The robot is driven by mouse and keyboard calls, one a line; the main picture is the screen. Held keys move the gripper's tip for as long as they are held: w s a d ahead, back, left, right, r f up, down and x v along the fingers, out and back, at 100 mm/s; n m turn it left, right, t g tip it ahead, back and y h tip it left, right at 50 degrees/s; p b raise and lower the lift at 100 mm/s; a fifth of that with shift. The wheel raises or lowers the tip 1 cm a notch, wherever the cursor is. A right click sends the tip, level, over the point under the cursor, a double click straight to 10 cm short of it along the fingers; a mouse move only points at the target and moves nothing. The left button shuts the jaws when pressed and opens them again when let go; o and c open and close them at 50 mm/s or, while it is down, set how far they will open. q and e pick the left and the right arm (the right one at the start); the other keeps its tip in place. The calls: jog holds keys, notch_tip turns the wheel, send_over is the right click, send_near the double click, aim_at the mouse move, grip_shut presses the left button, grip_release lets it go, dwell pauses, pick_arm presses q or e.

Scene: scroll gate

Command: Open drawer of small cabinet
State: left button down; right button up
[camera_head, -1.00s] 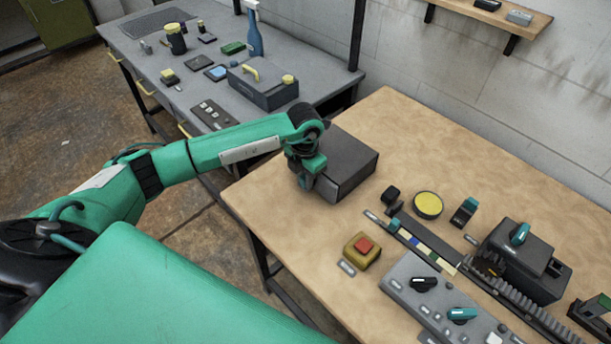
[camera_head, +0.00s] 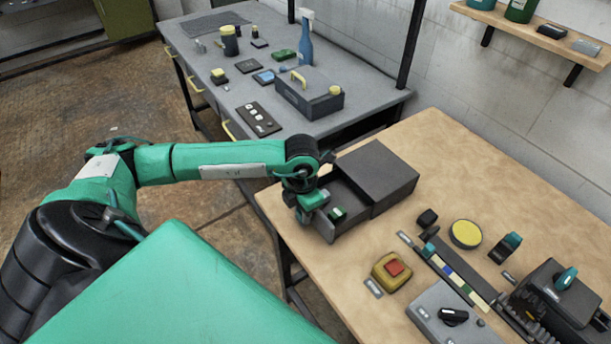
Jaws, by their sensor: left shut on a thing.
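The small dark grey cabinet (camera_head: 378,172) stands on the wooden table's left part. Its drawer (camera_head: 354,222) is pulled out toward the left, and a small green and dark item (camera_head: 337,214) lies inside. My left gripper (camera_head: 318,212) is at the drawer's front and is shut on it, likely at the handle, which the gripper hides. My right gripper is not in view.
A yellow box with a red button (camera_head: 391,269), a round yellow-topped disc (camera_head: 466,234) and a control panel stand right of the cabinet on the wooden table (camera_head: 470,180). A grey workbench (camera_head: 200,92) with a toolbox (camera_head: 309,95) stands behind.

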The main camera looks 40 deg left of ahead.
pick_arm(q)
jog(key=c, duration=1.2)
grip_release()
jog(key=shift+c, duration=0.2)
jog(key=shift+r, duration=0.5)
notch_tip(320, 180, up, 13)
jog(key=b, duration=0.3)
jog(key=shift+f, duration=0.1)
